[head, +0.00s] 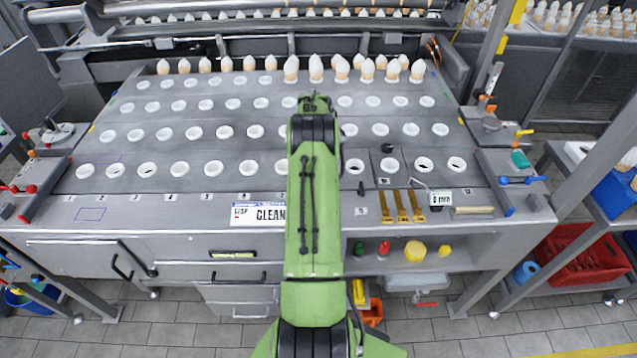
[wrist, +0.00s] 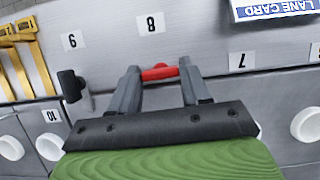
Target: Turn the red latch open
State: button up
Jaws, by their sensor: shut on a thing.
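The red latch (wrist: 160,72) shows in the wrist view as a short red bar on the grey panel, near the label 8. My gripper (wrist: 158,72) has one grey finger at each end of the bar and is shut on it. The latch spans the space between the fingertips and lies roughly level in that picture. Its pivot and the part under it cannot be made out. In the head view my green arm covers the gripper and the latch.
A black latch (wrist: 70,85) stands beside the gripper; it also shows in the head view (head: 361,188). Gold brackets (head: 402,206) lie on the front ledge. A lane card (wrist: 275,8) is close by. Rows of white cups (head: 148,169) fill the table.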

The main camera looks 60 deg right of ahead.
jog(key=shift+d, duration=0.1)
dwell(0.3)
jog(key=o, duration=1.1)
jog(key=shift+c, duration=0.2)
